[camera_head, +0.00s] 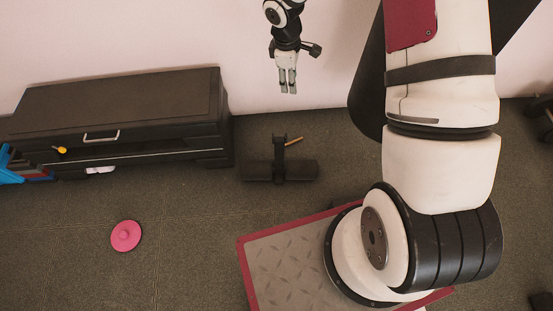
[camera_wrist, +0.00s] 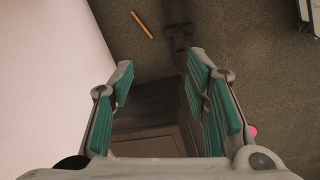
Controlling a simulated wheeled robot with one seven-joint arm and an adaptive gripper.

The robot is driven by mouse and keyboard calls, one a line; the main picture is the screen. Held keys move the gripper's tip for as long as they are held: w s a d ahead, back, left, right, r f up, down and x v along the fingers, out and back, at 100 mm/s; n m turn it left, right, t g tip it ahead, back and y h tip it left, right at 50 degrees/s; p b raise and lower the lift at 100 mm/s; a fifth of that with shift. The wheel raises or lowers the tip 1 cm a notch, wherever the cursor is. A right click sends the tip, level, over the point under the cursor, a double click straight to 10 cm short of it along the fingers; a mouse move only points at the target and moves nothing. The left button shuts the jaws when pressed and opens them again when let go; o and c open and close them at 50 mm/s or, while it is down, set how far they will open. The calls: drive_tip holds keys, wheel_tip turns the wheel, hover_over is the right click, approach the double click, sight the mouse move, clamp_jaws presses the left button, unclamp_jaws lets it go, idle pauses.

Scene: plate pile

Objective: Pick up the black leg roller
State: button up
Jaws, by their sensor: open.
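The black leg roller (camera_head: 296,171) lies on the dark floor in the head view, a thick horizontal cylinder with a short upright bracket at its middle. My gripper (camera_head: 287,91) hangs high near the pale wall, above and apart from it. In the wrist view, my gripper (camera_wrist: 162,80) has its teal-padded fingers spread, with nothing held between them. A dark post with a bracket at the top centre of the wrist view looks like part of the leg roller (camera_wrist: 180,36); the right finger seems to hide some of it.
A long black cabinet (camera_head: 120,101) stands against the wall at left. A thin orange-brown stick (camera_head: 294,141) lies beside the roller's bracket. A pink disc (camera_head: 126,235) lies on the floor at front left. A red-edged platform (camera_head: 262,275) is at front. Floor around the roller's left is clear.

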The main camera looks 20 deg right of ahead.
sight(279, 144)
drive_tip(key=a+f+n+b, duration=0.1)
drive_tip(key=f, duration=0.6)
drive_tip(key=a+f+y+b, duration=0.1)
drive_tip(key=f+b, duration=0.1)
drive_tip(key=f, duration=0.6)
drive_tip(key=a+f+n+g+b, duration=0.1)
drive_tip(key=f, duration=0.6)
drive_tip(key=shift+a+f+n+y+b, duration=0.25)
drive_tip(key=shift+f+n+y+b, duration=0.05)
wheel_tip(279, 144, down, 8)
drive_tip(key=shift+r+b, duration=0.1)
drive_tip(key=shift+b, duration=1.05)
drive_tip(key=shift+w+d+f+b, duration=0.15)
drive_tip(key=shift+f+b, duration=0.5)
drive_tip(key=shift+f, duration=0.85)
drive_tip(key=shift+s+d+f+b, duration=0.1)
drive_tip(key=shift+f+b, duration=0.5)
drive_tip(key=shift+f, duration=0.9)
clamp_jaws()
drive_tip(key=shift+w+r, duration=0.15)
